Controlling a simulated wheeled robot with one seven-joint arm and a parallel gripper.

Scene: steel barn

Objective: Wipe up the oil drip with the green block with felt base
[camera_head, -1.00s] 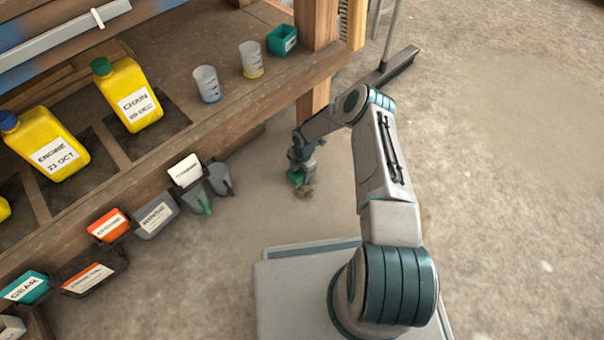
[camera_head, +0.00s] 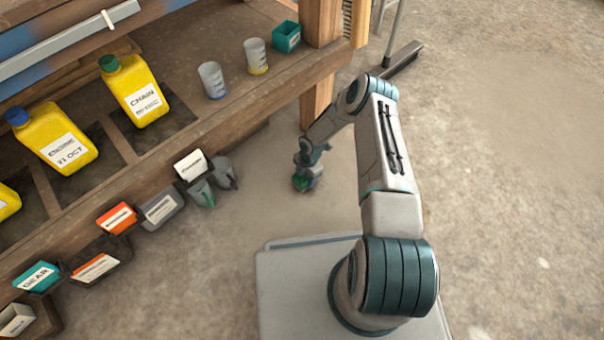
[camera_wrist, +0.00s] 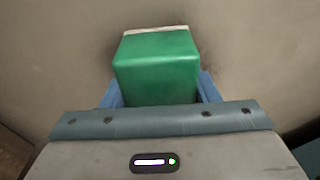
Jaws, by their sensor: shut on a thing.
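The green block (camera_wrist: 156,66) fills the middle of the wrist view, with its pale felt edge (camera_wrist: 155,30) along the far side. My gripper (camera_wrist: 160,88) is shut on it, a blue finger at each side. In the head view the green block (camera_head: 301,183) is small, at or close to the concrete floor in front of the shelf. My gripper (camera_head: 306,170) is just above it there. Around the block in the wrist view the floor has a faint dark smudge, partly hidden by the block. I cannot tell how much of the oil drip shows.
A wooden shelf (camera_head: 185,140) with yellow jugs (camera_head: 136,90) and measuring cups (camera_head: 212,80) stands at the left. Labelled bins (camera_head: 160,212) hang along its front edge. A wooden post (camera_head: 314,105) is close behind my gripper. A broom (camera_head: 404,60) lies beyond. Floor to the right is clear.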

